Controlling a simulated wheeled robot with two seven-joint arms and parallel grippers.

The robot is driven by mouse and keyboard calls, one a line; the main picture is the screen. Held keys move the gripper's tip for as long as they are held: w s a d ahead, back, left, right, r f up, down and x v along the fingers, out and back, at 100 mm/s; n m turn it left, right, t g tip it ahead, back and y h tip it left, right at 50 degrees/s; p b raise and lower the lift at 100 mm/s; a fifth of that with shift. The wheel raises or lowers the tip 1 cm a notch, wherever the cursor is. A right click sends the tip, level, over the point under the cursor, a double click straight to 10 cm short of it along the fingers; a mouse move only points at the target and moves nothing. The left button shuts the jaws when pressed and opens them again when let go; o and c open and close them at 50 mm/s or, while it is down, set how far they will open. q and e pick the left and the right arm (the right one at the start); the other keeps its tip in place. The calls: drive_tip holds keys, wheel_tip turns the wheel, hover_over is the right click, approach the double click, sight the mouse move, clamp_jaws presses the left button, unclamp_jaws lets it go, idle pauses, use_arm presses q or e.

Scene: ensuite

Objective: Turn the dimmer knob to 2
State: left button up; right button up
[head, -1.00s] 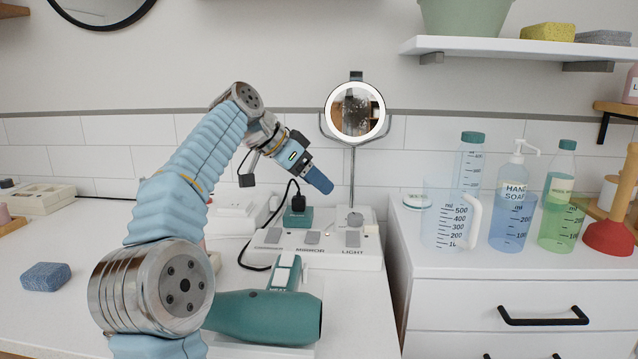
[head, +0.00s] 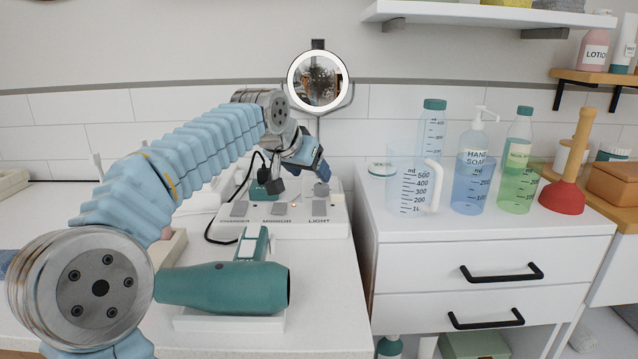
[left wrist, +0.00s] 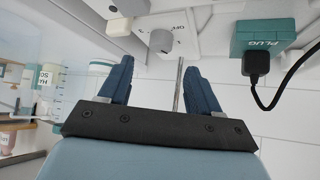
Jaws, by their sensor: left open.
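The grey dimmer knob (head: 321,189) stands on the white switch panel (head: 270,229), above the LIGHT switch at its right end. My left gripper (head: 318,168) is just above and behind the knob in the head view. In the left wrist view its two blue fingers (left wrist: 158,68) are spread and empty, with the knob ahead of the gap between them. I cannot tell any contact. My right gripper is not in view.
A teal plug (head: 262,190) with a black cord sits left of the knob. A round lit mirror (head: 318,81) stands behind the panel. A teal hair dryer (head: 225,287) lies in front. A clear measuring jug (head: 408,190) and bottles stand on the drawer unit at right.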

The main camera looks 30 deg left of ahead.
sight(321, 185)
use_arm(q)
drive_tip(key=x, duration=0.7)
drive_tip(key=shift+c, duration=0.3)
drive_tip(key=c, duration=1)
drive_tip(key=shift+a+m, duration=0.1)
drive_tip(key=shift+m, duration=0.2)
drive_tip(key=shift+a+m+h, duration=0.15)
drive_tip(key=shift+m+h, duration=0.75)
drive_tip(key=shift+w+a+m+g+h, duration=0.1)
drive_tip(key=shift+m+g+h, duration=0.4)
drive_tip(key=shift+m+h, duration=1.05)
drive_tip(key=shift+m, duration=0.45)
